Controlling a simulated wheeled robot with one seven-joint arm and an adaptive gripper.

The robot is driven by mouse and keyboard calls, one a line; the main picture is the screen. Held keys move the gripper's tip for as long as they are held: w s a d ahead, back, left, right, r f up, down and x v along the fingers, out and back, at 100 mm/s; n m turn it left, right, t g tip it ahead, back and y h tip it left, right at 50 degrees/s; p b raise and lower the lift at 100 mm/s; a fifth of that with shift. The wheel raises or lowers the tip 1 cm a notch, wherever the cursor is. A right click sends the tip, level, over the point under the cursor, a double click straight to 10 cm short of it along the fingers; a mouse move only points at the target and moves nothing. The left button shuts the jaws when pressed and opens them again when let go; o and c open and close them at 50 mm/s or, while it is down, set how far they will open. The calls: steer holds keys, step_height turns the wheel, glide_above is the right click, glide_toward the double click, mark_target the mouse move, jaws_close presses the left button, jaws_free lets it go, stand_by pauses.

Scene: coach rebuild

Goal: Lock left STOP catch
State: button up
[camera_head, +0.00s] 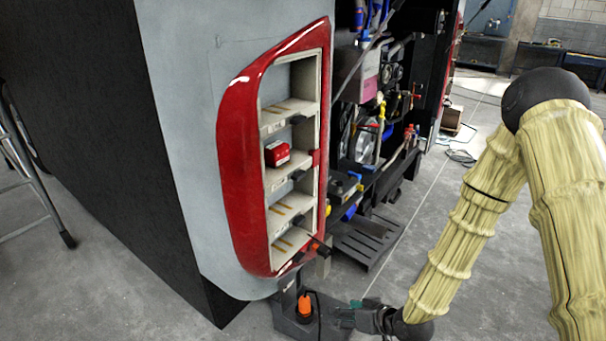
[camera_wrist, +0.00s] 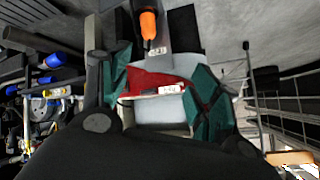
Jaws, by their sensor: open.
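The red lamp housing (camera_head: 237,165) is upright on the vehicle's corner, with several pale compartments. A red block (camera_head: 277,153) sits in a middle compartment; small dark catches show on the dividers. I cannot read which is the left STOP catch, or whether it is locked. An orange-and-black part (camera_head: 320,248) is at the housing's lower right. My gripper (camera_head: 352,316) is low, below the housing. In the wrist view my gripper (camera_wrist: 162,100) is open, its green fingertips apart. Red and pale surfaces with a white label (camera_wrist: 168,89) show between them; contact cannot be told.
A dark stand with an orange piece (camera_head: 305,305) is left of my gripper; an orange piece also shows in the wrist view (camera_wrist: 148,24). The open engine bay (camera_head: 375,120) is right of the housing. A ladder (camera_head: 25,165) stands at far left.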

steer(key=w+a+r+n+t+y, duration=0.2)
steer(key=w+r+n+y, duration=0.1)
steer(key=w+r, duration=0.85)
steer(key=n+t+y+p, duration=0.1)
steer(key=n+y+p, duration=0.1)
steer(key=n+y, duration=0.25)
glide_toward(302, 176)
steer(key=p+x, duration=0.3)
steer(key=x, duration=0.6)
steer(key=shift+w+a, duration=0.25)
steer(key=c, duration=1)
